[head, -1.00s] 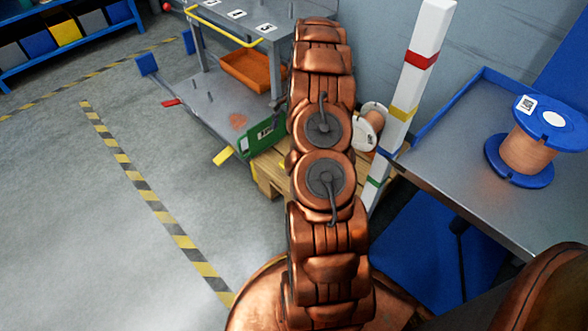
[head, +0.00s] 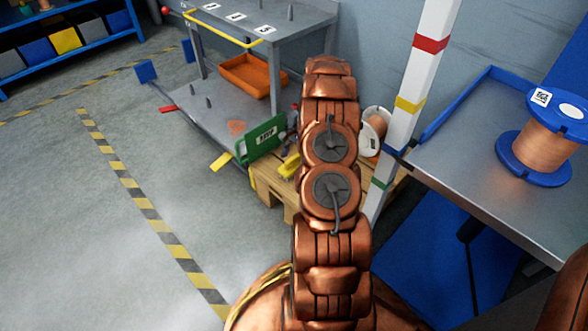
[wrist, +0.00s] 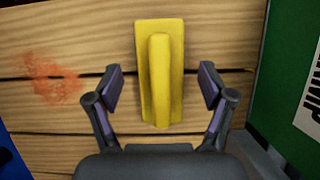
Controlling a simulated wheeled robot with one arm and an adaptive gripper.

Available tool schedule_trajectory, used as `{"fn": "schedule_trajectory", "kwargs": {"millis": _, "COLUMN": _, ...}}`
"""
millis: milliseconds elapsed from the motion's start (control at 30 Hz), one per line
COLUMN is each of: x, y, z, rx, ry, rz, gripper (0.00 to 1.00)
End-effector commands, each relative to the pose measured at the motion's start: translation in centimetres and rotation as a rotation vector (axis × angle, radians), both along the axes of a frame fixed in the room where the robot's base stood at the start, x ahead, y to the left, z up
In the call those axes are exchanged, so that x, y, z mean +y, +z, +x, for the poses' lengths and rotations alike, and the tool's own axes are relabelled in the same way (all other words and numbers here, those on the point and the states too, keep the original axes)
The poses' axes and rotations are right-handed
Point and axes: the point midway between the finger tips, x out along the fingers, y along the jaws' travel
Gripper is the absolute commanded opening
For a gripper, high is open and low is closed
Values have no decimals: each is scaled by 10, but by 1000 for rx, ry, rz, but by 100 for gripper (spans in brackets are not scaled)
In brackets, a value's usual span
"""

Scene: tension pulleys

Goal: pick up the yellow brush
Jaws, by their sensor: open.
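The yellow brush (wrist: 173,75) lies on the wooden pallet (wrist: 85,30) in the wrist view, its long side pointing away from my gripper. In the head view a small part of the yellow brush (head: 290,166) shows beside my arm on the pallet (head: 264,184). My gripper (wrist: 162,88) is open and empty. Its two fingers stand to the left and right of the near part of the brush, with a gap on each side. In the head view my arm hides the gripper.
A green panel (wrist: 294,75) stands right of the brush and also shows in the head view (head: 258,139). A blue object (wrist: 12,160) is at the wrist view's lower left. A white striped post (head: 417,75) and a metal table (head: 480,140) stand right of my arm.

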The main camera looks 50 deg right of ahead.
Motion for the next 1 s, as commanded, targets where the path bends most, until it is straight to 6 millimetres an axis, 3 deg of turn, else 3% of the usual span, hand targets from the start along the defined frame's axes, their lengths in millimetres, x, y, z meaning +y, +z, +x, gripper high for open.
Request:
{"fn": "schedule_trajectory", "kwargs": {"millis": 33, "x": 3, "y": -11, "z": -1, "rx": 2, "ry": 0, "rz": 1, "gripper": 81}}
{"fn": "schedule_trajectory", "kwargs": {"millis": 133, "x": 7, "y": -20, "z": 0, "rx": 0, "ry": -1, "rz": 0, "gripper": 81}}
{"fn": "schedule_trajectory", "kwargs": {"millis": 400, "x": 8, "y": -21, "z": 1, "rx": -2, "ry": -1, "rz": -3, "gripper": 81}}
{"fn": "schedule_trajectory", "kwargs": {"millis": 1000, "x": 8, "y": -22, "z": 0, "rx": -1, "ry": 0, "rz": -2, "gripper": 20}}
